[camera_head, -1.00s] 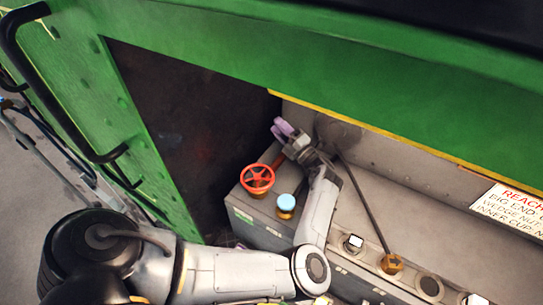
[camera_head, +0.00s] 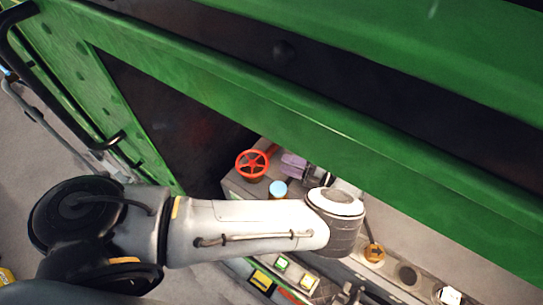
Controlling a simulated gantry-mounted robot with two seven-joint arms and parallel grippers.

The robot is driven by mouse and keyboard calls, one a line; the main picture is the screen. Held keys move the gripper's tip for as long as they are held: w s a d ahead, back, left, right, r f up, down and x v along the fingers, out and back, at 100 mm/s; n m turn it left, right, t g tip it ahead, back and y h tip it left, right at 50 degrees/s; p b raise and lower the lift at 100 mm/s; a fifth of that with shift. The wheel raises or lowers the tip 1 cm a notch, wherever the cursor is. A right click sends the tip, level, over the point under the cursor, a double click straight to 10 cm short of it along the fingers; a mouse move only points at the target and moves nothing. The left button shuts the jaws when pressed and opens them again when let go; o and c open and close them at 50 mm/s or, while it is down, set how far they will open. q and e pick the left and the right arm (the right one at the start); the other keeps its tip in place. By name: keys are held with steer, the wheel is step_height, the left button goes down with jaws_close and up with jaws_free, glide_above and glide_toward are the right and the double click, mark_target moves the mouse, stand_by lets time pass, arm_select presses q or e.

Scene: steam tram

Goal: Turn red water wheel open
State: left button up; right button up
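The red water wheel (camera_head: 252,166) is a small spoked handwheel on the corner of a grey box, left of centre in the head view. It faces up and shows whole. My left gripper (camera_head: 293,164), with purple fingers, is just right of the wheel, with a small gap between them in the picture. My own arm and wrist partly hide it, and I cannot tell whether the fingers are apart or closed. I see nothing held. My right gripper is not in view.
A blue-topped brass knob (camera_head: 278,189) stands close below right of the wheel. A green panel frame (camera_head: 300,110) runs above the box, beside a dark opening (camera_head: 165,120).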

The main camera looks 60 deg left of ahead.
mark_target(252, 163)
arm_select(q)
steer(key=p+x, duration=0.2)
steer(key=x, duration=0.2)
steer(key=shift+s+a+r, duration=0.2)
steer(key=shift+s+a, duration=0.05)
steer(key=shift+s, duration=0.05)
steer(key=shift+p+x, duration=0.35)
steer(key=shift+x, duration=0.6)
steer(key=shift+f, duration=0.1)
jaws_close()
